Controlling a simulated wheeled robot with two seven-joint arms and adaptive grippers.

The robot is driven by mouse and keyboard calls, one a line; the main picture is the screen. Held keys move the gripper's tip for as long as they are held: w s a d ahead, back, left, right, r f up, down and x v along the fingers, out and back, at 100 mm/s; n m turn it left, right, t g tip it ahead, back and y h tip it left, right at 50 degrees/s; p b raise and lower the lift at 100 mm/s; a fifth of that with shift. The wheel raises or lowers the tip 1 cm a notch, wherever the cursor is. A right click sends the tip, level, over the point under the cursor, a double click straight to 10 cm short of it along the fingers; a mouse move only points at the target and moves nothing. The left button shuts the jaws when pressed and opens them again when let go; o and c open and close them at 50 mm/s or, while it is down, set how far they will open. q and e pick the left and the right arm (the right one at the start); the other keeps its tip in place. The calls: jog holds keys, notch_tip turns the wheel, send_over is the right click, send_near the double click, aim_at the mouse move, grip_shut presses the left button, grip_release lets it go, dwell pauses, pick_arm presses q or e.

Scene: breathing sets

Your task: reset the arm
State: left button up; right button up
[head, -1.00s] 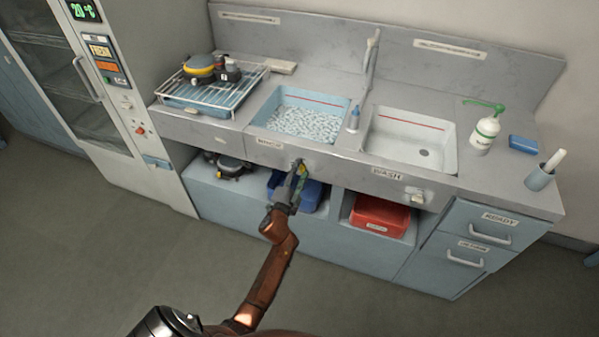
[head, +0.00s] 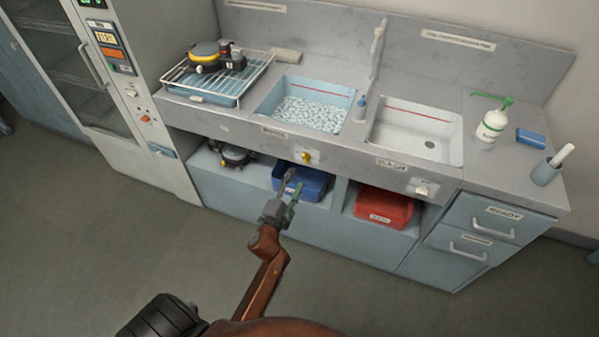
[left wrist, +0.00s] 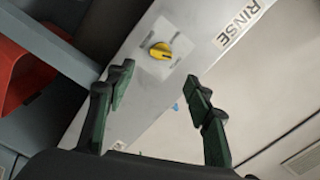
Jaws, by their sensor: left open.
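My left arm (head: 262,285) reaches up from the bottom of the head view. Its gripper (head: 290,185) is open and empty, in front of the counter's lower shelf and the blue bin. In the left wrist view the two green-padded fingers (left wrist: 160,100) stand wide apart with nothing between them. A yellow knob (left wrist: 161,51) on a pale plate lies beyond the fingertips, apart from them, near the RINSE label (left wrist: 237,24). The knob also shows in the head view (head: 306,157) on the counter front, above the gripper. My right gripper is not in view.
The counter holds a blue sink (head: 264,104) with speckled contents, a white sink (head: 450,150), a wire rack (head: 180,78) and a green-topped bottle (head: 491,125). Below are a blue bin (head: 312,186) and a red bin (head: 384,207). The floor at left is clear.

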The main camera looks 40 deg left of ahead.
pick_arm(q)
jog(key=shift+v, duration=0.85)
